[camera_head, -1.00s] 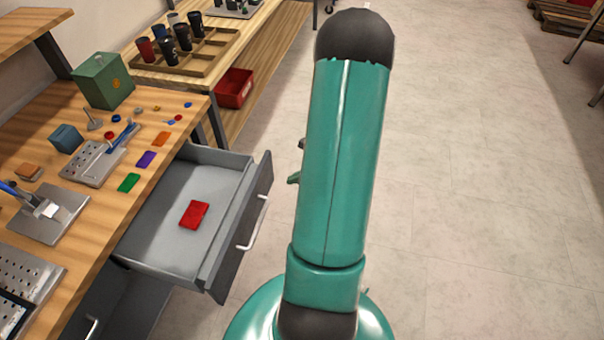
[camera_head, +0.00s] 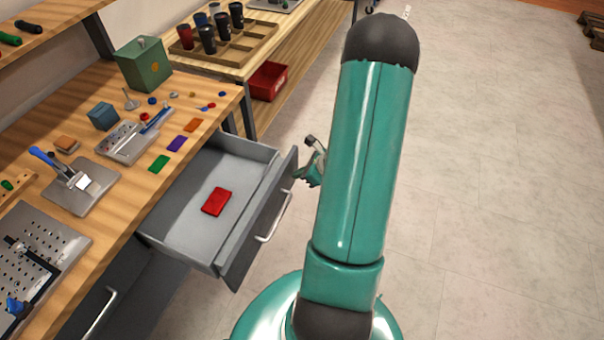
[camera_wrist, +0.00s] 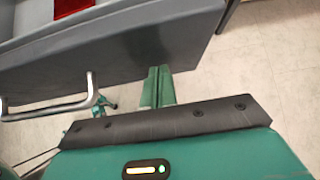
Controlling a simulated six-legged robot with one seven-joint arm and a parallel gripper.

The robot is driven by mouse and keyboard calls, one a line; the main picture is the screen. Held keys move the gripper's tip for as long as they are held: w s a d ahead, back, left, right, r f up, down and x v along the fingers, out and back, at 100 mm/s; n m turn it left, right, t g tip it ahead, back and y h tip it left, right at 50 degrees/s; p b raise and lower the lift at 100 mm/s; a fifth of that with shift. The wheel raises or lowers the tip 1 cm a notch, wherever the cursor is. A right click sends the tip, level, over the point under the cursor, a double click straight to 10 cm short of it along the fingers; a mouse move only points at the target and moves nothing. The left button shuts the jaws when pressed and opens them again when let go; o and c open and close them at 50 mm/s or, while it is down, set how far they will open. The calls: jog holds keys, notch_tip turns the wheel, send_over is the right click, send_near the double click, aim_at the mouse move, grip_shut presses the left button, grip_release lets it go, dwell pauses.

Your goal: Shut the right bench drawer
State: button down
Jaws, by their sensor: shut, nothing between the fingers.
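The right bench drawer (camera_head: 188,236) is grey and stands well open from under the wooden bench top. Its dark front has a pale bar handle (camera_head: 272,218), which also shows at the left of the wrist view (camera_wrist: 50,108). A flat red block (camera_head: 216,201) lies inside the drawer; its edge also shows at the top of the wrist view. My gripper (camera_wrist: 157,72) has its green fingers shut and empty, close to the drawer front (camera_wrist: 140,52) and right of the handle; I cannot tell whether they touch. In the head view my arm partly hides the gripper end, beside the front's far end.
The bench top (camera_head: 133,180) carries a green box (camera_head: 143,64), a blue cube (camera_head: 103,116), metal plates and small coloured pieces. A red bin (camera_head: 268,81) sits under the farther table with a cup tray (camera_head: 232,46).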

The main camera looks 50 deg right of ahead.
jog(key=w+a, duration=0.3)
jog(key=w, duration=0.6)
jog(key=w+a, duration=0.3)
jog(key=w, duration=0.5)
jog(key=w+a, duration=0.3)
jog(key=w, duration=0.6)
jog(key=shift+w+a, duration=0.25)
jog(key=shift+w, duration=0.05)
jog(key=shift+w+a, duration=0.2)
jog(key=shift+w, duration=0.15)
